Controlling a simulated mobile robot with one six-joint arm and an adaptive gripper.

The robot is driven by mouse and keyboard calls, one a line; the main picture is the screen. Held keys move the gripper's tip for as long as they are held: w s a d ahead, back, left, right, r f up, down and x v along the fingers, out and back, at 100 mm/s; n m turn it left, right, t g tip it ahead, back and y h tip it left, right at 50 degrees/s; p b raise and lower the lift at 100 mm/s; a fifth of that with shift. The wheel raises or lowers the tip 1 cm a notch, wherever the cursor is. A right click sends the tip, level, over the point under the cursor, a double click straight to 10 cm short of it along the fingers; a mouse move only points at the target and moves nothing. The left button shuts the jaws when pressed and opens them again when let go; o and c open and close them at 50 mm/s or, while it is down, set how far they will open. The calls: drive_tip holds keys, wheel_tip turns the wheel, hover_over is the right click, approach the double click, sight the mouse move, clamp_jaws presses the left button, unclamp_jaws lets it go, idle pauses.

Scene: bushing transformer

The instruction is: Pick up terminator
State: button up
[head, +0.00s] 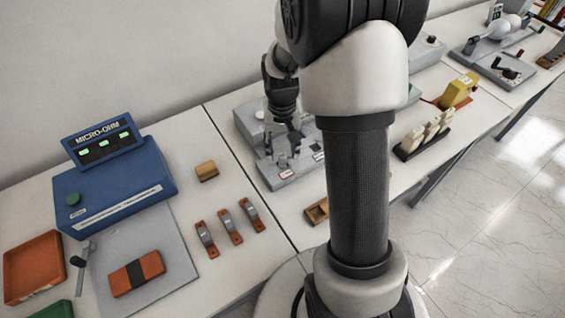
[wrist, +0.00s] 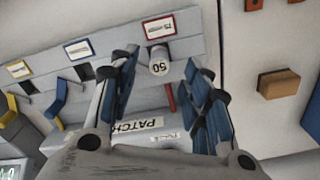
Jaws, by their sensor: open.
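The terminator, a short grey cylinder marked "50" (wrist: 160,61), shows in the wrist view at the edge of a grey patch panel (wrist: 110,52). My gripper (wrist: 163,65) is open, with its blue-padded fingers on either side of the cylinder. I cannot tell whether either finger touches it. In the head view my gripper (head: 284,140) reaches down over the grey panel unit (head: 290,178) behind my arm. The terminator cannot be made out there.
Blue and yellow levers and framed labels line the panel in the wrist view. A tan block (wrist: 279,84) lies beside it. In the head view, a blue micro-ohm meter (head: 115,190) and copper links (head: 230,227) are left; white insulators (head: 425,135) are right.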

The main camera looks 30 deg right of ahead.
sight(283, 155)
wheel_tip(283, 155, down, 4)
drive_tip(key=shift+f+b, duration=0.25)
drive_tip(key=shift+b, duration=0.5)
drive_tip(key=shift+r, duration=0.1)
clamp_jaws()
